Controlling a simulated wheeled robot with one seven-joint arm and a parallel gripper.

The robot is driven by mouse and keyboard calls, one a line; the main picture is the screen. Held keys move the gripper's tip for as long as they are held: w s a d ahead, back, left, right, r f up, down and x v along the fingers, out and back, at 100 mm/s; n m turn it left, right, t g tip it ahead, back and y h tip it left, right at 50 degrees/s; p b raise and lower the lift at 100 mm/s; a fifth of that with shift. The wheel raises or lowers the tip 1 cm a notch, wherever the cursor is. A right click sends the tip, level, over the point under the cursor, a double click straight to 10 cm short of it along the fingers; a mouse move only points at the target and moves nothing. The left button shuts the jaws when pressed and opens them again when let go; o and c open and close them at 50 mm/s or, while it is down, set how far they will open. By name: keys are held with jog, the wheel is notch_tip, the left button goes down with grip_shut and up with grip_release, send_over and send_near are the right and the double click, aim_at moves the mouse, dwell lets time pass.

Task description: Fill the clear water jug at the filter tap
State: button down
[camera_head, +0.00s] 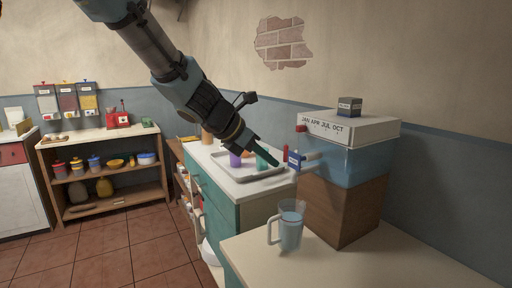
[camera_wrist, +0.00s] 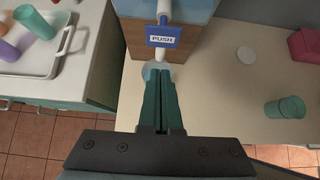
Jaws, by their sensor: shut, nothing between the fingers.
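The clear jug (camera_head: 290,232) stands upright on the counter below the filter tap, its handle to the left. It looks bluish inside; the exact water level is hard to read. The tap (camera_head: 308,156) sticks out of the blue tank (camera_head: 350,165) and has a blue PUSH lever (camera_head: 295,160), also in the wrist view (camera_wrist: 163,38). My gripper (camera_head: 277,167) is shut and empty, its tips close to the lever's left. In the wrist view, my closed fingers (camera_wrist: 158,75) point towards the tap and hide most of the jug (camera_wrist: 150,72).
The tank rests on a wooden block (camera_head: 340,208), with a small dark box (camera_head: 349,106) on its lid. A tray (camera_head: 225,160) with coloured cups lies on the teal cabinet to the left. The wrist view shows a teal cup (camera_wrist: 287,108) and a white disc (camera_wrist: 246,54) at right.

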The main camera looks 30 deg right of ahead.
aim_at(293, 165)
jog(key=shift+s+d+f+p, duration=0.15)
jog(key=shift+d+p, duration=0.3)
jog(key=shift+d, duration=0.75)
jog(key=shift+d+f+p, duration=0.2)
jog(key=shift+d+p, duration=0.2)
jog(key=shift+d, duration=0.75)
